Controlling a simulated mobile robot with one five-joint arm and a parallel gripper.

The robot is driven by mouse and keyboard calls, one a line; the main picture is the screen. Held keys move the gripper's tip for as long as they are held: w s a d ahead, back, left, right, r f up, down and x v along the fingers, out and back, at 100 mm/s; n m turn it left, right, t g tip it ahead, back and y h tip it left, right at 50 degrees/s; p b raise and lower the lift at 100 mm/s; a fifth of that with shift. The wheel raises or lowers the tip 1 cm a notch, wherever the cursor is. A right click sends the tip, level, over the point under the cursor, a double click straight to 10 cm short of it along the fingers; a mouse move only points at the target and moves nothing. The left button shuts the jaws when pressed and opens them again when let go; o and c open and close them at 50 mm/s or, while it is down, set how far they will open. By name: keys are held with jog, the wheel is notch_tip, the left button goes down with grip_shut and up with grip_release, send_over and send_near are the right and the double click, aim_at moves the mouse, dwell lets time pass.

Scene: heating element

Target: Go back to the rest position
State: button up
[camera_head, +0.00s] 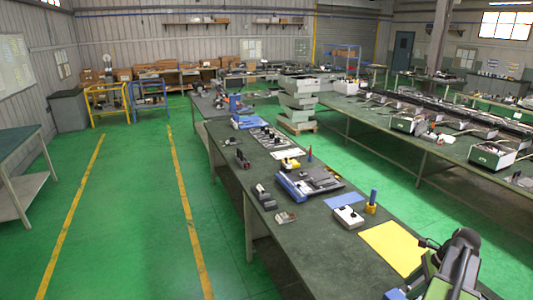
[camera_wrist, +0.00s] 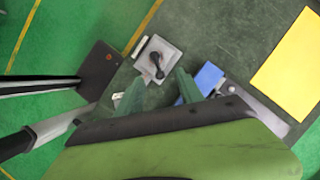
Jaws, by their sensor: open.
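In the wrist view my gripper (camera_wrist: 158,90) has its two green fingers spread apart with nothing between them. It hangs above the dark workbench. A light grey square block with a black lever (camera_wrist: 157,60) lies just beyond the fingertips, apart from them. In the head view my green and black arm is at the lower right, over the near end of the workbench (camera_head: 325,255); the fingertips cannot be made out clearly there. The heating element cannot be told apart with certainty.
A yellow sheet (camera_head: 395,246) lies by my arm; it also shows in the wrist view (camera_wrist: 292,65). Beyond it stand a white box with black knobs (camera_head: 348,216), a blue-and-yellow cylinder (camera_head: 372,200) and a blue-grey device (camera_head: 308,183). Green floor (camera_head: 130,210) left of the bench is clear.

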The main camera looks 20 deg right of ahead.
jog(key=w+a+f+n+g+b, duration=0.1)
jog(key=w+a+f+n+b, duration=0.2)
jog(key=w+a, duration=0.5)
jog(key=w+a+f+n+g+b, duration=0.1)
jog(key=w+a+f+n+b, duration=0.2)
jog(key=a, duration=0.9)
jog(key=w+a+f+n+g+b, duration=0.15)
jog(key=w+a+f, duration=0.25)
jog(key=w+a, duration=0.55)
jog(key=s+a+f+n+h+b, duration=0.1)
jog(key=a+f+n+b, duration=0.1)
jog(key=a+n, duration=0.7)
jog(key=s+a+f+n+h+b, duration=0.1)
jog(key=a+f+n+h+b, duration=0.1)
jog(key=a+n, duration=0.7)
jog(key=shift+s+a+f+t+h+b, duration=0.35)
jog(key=shift+a+f+b, duration=0.15)
jog(key=shift+f, duration=0.3)
